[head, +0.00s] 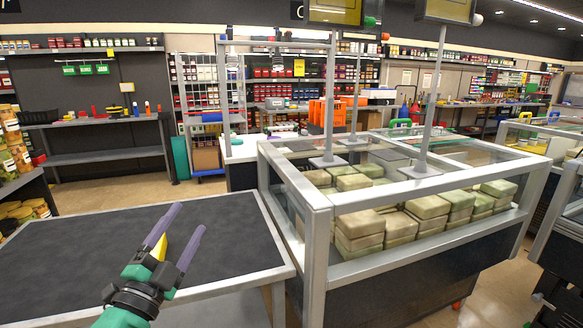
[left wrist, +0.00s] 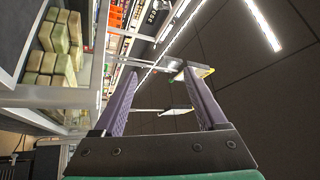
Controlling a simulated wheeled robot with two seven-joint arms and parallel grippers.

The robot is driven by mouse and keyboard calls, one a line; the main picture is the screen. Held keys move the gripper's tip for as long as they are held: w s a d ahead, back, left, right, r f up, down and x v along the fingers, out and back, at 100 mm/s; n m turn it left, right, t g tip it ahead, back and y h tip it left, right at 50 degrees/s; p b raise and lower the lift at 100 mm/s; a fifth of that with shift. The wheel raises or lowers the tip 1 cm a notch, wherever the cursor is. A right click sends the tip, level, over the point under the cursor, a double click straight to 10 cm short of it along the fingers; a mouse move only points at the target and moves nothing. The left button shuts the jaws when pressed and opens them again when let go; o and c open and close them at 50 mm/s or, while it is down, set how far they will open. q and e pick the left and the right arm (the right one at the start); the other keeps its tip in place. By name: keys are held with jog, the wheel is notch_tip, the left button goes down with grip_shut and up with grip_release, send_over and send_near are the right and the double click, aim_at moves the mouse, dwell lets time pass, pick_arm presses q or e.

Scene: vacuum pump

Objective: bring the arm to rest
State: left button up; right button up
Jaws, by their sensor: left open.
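My left gripper (head: 187,219) is raised in front of the dark-topped table (head: 95,230) in the head view, with its two purple fingers pointing up and to the right. It is open, and the fingers stand apart. A small yellow piece shows between their bases; I cannot tell what it is. In the left wrist view the open fingers (left wrist: 158,85) frame the ceiling and a hanging sign, with nothing held between them. My right gripper is not in view.
A glass-sided display case (head: 320,228) with stacked pale green blocks (head: 360,222) stands right of the table. The table top is bare. Stocked shelves line the back, and shelves with jars (head: 15,140) stand at the left edge.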

pick_arm(q)
jog(key=s+a+f+n+g+y, duration=0.2)
jog(key=a+f+n+g+y, duration=0.15)
jog(key=f, duration=0.35)
jog(key=s+a+f+n+g+y, duration=0.2)
jog(key=f+n+g, duration=0.1)
jog(key=f+n, duration=0.3)
jog(key=s+a+f+n+g+y, duration=0.1)
jog(key=a+f+n+g+y, duration=0.15)
jog(key=f, duration=0.55)
jog(key=s+d+f+n+g+h, duration=0.1)
jog(key=s+d+f+g+h, duration=0.1)
jog(key=s+f+g, duration=0.4)
jog(key=s+d+f+n+g+h, duration=0.1)
jog(key=s+d+f+g, duration=0.2)
jog(key=s+f, duration=0.5)
jog(key=s+f+g+p, duration=0.1)
jog(key=s+f+p, duration=0.1)
jog(key=f, duration=0.7)
jog(key=s+f+p, duration=0.2)
jog(key=f, duration=0.6)
jog(key=s+a+f+g+p, duration=0.1)
jog(key=s+a+f+p, duration=0.1)
jog(key=s+f, duration=1.1)
jog(key=s+p, duration=0.1)
jog(key=s, duration=0.3)
jog(key=shift+a+f+m+g, duration=0.2)
jog(key=shift+a+m+g, duration=0.1)
jog(key=shift+m, duration=0.1)
jog(key=shift+s, duration=0.1)
